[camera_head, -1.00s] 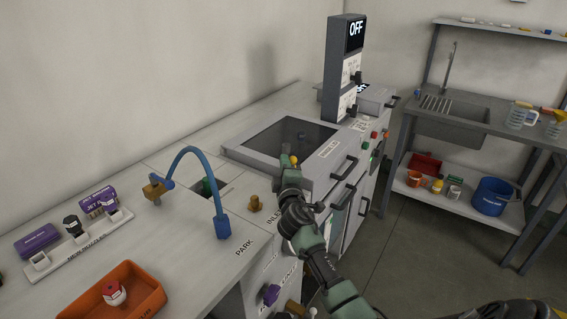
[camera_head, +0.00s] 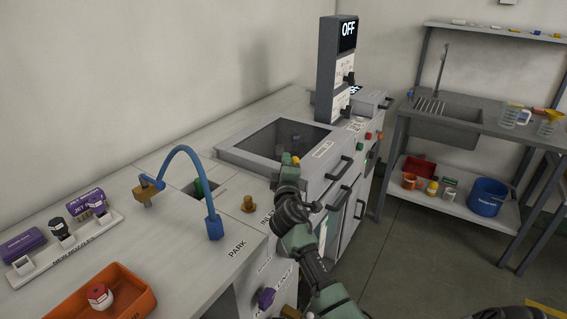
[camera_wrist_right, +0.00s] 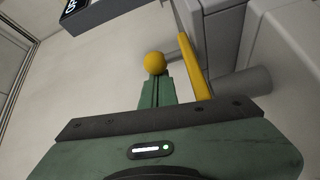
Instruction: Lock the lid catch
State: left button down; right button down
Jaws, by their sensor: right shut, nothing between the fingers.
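The grey lid (camera_head: 226,156) with its dark window lies flat on the counter unit. Its black handle (camera_head: 338,168) is on the front right side. A small yellow knob (camera_head: 296,159) shows at my right gripper (camera_head: 287,162), by the lid's near front edge. In the right wrist view the yellow ball knob (camera_wrist_right: 155,63) is just beyond the tips of my right gripper (camera_wrist_right: 156,78), whose green fingers are together and empty. I cannot tell whether they touch it. A yellow bar (camera_wrist_right: 194,66) stands right of the fingers. My left gripper is out of view.
A blue hose (camera_head: 183,151) arches over the counter left of the lid. A grey control post (camera_head: 338,70) reading OFF rises behind. An orange tray (camera_head: 142,300) is at the near left. Open floor lies right of the unit.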

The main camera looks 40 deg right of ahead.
jog(key=shift+s+d, duration=0.1)
jog(key=shift+d, duration=0.1)
dwell(0.6)
jog(key=v, duration=0.8)
jog(key=shift+b, duration=0.35)
